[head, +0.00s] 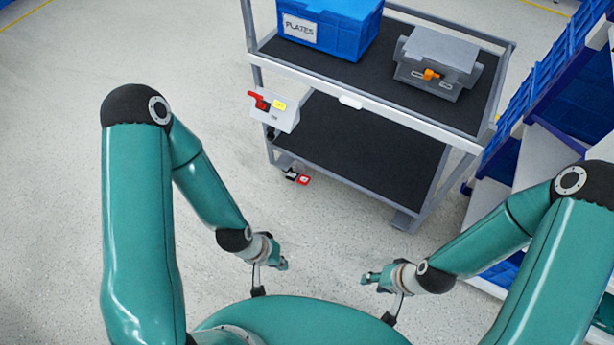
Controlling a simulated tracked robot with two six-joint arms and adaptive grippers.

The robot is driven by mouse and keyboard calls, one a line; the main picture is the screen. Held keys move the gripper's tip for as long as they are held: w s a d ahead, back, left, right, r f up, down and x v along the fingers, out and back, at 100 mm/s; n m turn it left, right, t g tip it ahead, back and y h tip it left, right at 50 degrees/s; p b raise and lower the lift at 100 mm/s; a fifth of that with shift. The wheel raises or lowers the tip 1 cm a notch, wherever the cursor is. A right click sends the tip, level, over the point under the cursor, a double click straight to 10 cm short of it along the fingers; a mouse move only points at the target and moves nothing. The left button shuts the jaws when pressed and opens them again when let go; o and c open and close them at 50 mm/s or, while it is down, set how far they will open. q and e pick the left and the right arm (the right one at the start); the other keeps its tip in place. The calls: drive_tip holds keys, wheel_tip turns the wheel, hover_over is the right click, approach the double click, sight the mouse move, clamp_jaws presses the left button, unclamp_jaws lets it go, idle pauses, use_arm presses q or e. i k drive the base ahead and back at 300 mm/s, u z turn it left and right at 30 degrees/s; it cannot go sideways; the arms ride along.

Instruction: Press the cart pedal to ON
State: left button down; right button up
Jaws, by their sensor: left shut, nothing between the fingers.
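The cart (345,75) stands ahead of me, with a dark upper shelf and a dark lower shelf. A small red and black pedal (298,177) sits low at the cart's front left, near the floor; its labels are too small to read. A grey box with a red rotary handle and a yellow label (275,108) is fixed at the cart's left corner. My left gripper (283,266) is shut and empty, in front of the pedal and apart from it. My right gripper (368,281) is to the right, also away from the cart; its fingers are too small to judge.
A shelving rack with blue bins (545,90) stands close on the right. The floor (60,150) to the left is clear.

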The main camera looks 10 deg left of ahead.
sight(301, 179)
drive_tip(key=i, duration=0.85)
drive_tip(key=u, duration=0.05)
